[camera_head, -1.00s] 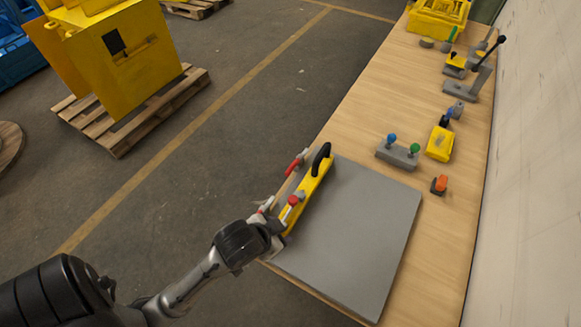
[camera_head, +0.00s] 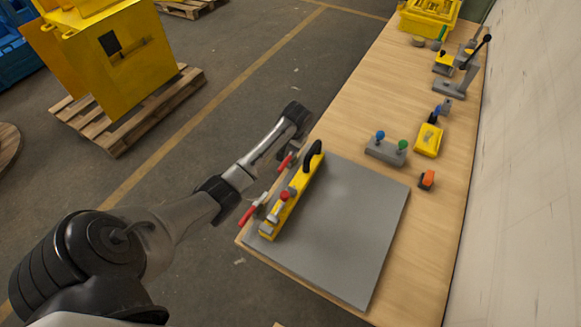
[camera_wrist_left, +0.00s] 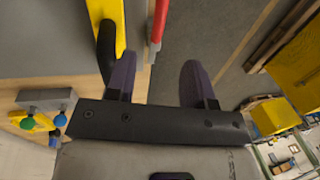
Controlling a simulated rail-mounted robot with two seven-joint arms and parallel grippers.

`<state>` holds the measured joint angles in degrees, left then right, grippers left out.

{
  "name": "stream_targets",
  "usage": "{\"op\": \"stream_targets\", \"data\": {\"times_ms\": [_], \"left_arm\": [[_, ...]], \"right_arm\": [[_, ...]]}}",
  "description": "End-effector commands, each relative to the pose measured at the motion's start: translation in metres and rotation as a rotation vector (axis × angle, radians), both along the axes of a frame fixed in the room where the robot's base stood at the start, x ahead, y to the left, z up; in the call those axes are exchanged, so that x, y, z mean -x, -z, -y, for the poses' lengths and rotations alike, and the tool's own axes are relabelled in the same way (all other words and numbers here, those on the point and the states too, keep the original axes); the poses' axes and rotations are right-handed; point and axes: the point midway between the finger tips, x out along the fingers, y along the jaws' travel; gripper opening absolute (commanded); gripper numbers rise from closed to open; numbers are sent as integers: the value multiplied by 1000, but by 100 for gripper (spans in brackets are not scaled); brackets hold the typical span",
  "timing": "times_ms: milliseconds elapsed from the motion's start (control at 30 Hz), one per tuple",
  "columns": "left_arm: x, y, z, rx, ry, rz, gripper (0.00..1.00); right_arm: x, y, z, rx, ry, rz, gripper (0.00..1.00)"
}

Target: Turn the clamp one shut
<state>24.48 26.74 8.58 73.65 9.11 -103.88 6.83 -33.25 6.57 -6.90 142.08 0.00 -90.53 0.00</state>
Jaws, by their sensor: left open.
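A long yellow fixture (camera_head: 281,208) with a black handle (camera_head: 313,158) and a red knob (camera_head: 285,195) lies along the left edge of a grey plate (camera_head: 345,225). Two red-handled clamps sit on its left side: a far one (camera_head: 286,161) and a near one (camera_head: 249,214), whose handle points out past the table edge. I cannot tell which is clamp one. My left gripper (camera_head: 290,155) is beside the far clamp, partly hidden by its arm. In the left wrist view its fingers (camera_wrist_left: 158,85) are open and empty, with a red handle (camera_wrist_left: 158,22) ahead between them. My right gripper is not in view.
A grey block with blue and green knobs (camera_head: 384,151), an orange part (camera_head: 427,179) and a yellow block (camera_head: 429,140) stand beyond the plate. A lever tool (camera_head: 452,89) and a yellow crate (camera_head: 428,17) are farther back. A wall borders the right. The plate's middle is clear.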

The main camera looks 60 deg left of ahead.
Motion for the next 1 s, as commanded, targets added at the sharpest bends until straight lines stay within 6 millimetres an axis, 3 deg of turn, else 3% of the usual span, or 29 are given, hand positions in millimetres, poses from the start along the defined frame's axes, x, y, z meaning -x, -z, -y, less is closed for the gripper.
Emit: {"op": "stream_targets", "data": {"times_ms": [167, 700, 1000], "left_arm": [[4, 8, 1, 6, -38, -15, 48], [12, 100, -15, 5, -38, -12, 48], [14, 128, -20, 4, -37, -10, 48]], "right_arm": [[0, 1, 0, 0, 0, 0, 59], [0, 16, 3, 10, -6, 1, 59], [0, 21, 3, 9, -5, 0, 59]]}}
